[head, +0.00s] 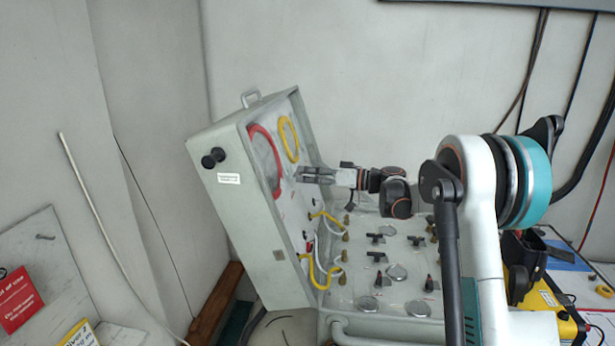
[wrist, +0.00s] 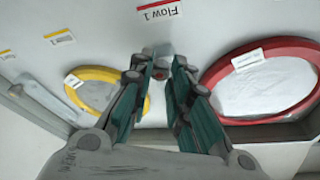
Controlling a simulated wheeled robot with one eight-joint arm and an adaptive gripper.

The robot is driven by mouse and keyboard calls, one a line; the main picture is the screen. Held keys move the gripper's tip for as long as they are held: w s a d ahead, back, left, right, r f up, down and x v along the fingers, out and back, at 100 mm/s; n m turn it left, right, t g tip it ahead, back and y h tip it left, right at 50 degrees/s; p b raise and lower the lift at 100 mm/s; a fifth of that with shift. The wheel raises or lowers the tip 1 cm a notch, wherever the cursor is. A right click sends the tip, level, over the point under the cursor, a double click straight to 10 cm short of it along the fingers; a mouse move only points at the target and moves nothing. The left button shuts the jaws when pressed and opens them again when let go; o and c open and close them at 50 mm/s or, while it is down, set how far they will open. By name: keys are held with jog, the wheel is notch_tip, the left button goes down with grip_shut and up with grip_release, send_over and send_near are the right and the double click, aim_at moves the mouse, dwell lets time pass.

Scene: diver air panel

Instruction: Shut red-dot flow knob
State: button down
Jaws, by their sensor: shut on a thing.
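In the wrist view, my gripper (wrist: 162,64) has its fingertips closed around a small knob (wrist: 160,73) below the red-edged Flow 1 label (wrist: 160,11). The fingers hide most of the knob. A small reddish-brown patch shows between them, but I cannot tell whether it is the red dot. In the head view, my gripper (head: 317,174) reaches left to the upright panel inside the open grey case (head: 228,205). The knob cannot be made out there.
A red-ringed gauge (head: 265,160) and a yellow-ringed gauge (head: 289,139) sit close to my gripper on the panel. Yellow and white hoses (head: 319,268) hang below. Several black valve handles (head: 375,238) stand up from the case's lower panel.

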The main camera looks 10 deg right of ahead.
jog(key=c, duration=1.5)
grip_release()
jog(key=shift+o, duration=0.2)
jog(key=v, duration=1.2)
